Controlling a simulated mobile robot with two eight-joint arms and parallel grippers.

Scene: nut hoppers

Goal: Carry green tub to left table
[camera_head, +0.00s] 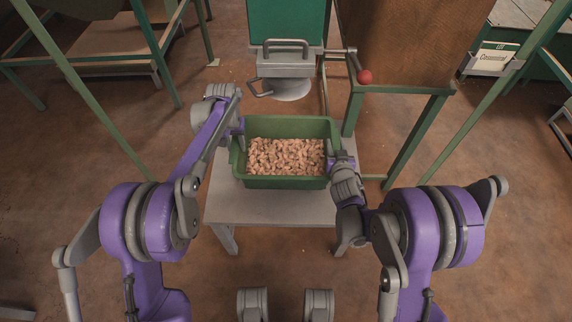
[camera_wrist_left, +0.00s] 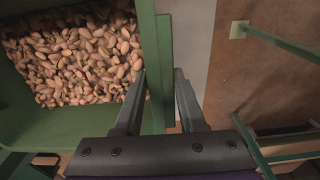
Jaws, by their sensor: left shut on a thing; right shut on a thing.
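The green tub (camera_head: 287,183), filled with light brown nuts (camera_head: 287,156), sits upright on a small grey table (camera_head: 270,207) below the hopper. My left gripper (camera_head: 239,131) is shut on the tub's left rim. The left wrist view shows its fingers (camera_wrist_left: 160,100) on either side of the tub's green wall (camera_wrist_left: 152,60). My right gripper (camera_head: 333,158) is shut on the tub's right rim; its fingertips are mostly hidden by the wrist.
A hopper with a grey chute (camera_head: 287,68) hangs just behind the tub. A lever with a red knob (camera_head: 364,76) is at its right. Green-framed stands flank it, one with a wooden panel (camera_head: 405,40). A table (camera_head: 110,65) stands at the back left. Open brown floor lies around.

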